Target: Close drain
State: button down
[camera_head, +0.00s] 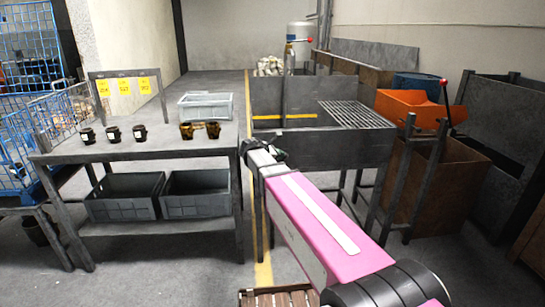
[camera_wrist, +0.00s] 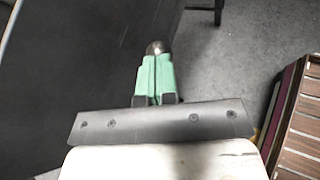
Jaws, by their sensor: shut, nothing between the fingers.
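My gripper (camera_wrist: 154,62) has green fingers, pressed together with nothing between them. A rounded metal knob (camera_wrist: 154,47) shows at the fingertips in the wrist view; I cannot tell whether they touch or whether it belongs to the drain. A dark flat panel (camera_wrist: 75,60) fills the left of that view. In the head view my pink arm reaches up and left to the near left corner of a grey quench-like tank (camera_head: 335,148) with a grating (camera_head: 357,114). The drain itself cannot be made out; the arm's end hides that corner.
A grey workbench (camera_head: 190,148) with small dark cups stands left of my arm, with grey crates below. Right of the tank are an orange hopper (camera_head: 408,107), a rusty bin (camera_head: 440,185) and a red-knobbed lever (camera_head: 445,92). A slatted wooden pallet (camera_head: 280,298) lies on the floor in front.

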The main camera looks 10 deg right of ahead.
jog(key=shift+d+f+m+g+y, duration=0.15)
jog(key=shift+d+f+m+y, duration=0.2)
jog(key=shift+d+f+y, duration=0.9)
jog(key=shift+d+f+m+g+y, duration=0.1)
jog(key=shift+d+f+m+y, duration=0.3)
jog(key=shift+d+y, duration=1)
jog(key=shift+d+f+m+g+y, duration=0.15)
jog(key=shift+d+f+m+y, duration=0.4)
jog(key=shift+d, duration=1.45)
jog(key=shift+d+f, duration=0.1)
jog(key=shift+f, duration=0.3)
jog(key=shift+s+r, duration=0.1)
jog(key=d+v, duration=0.1)
jog(key=v, duration=1.3)
jog(key=shift+r+n, duration=0.3)
jog(key=shift+r, duration=0.1)
jog(key=s+f+m+g+y, duration=0.2)
jog(key=s+f+m+g, duration=0.1)
jog(key=s+f+m, duration=0.6)
jog(key=s+f+m+g+y, duration=0.2)
jog(key=s+f+m, duration=0.8)
jog(key=f, duration=0.8)
jog(key=shift+f+g+y, duration=0.2)
jog(key=shift+g+y, duration=0.2)
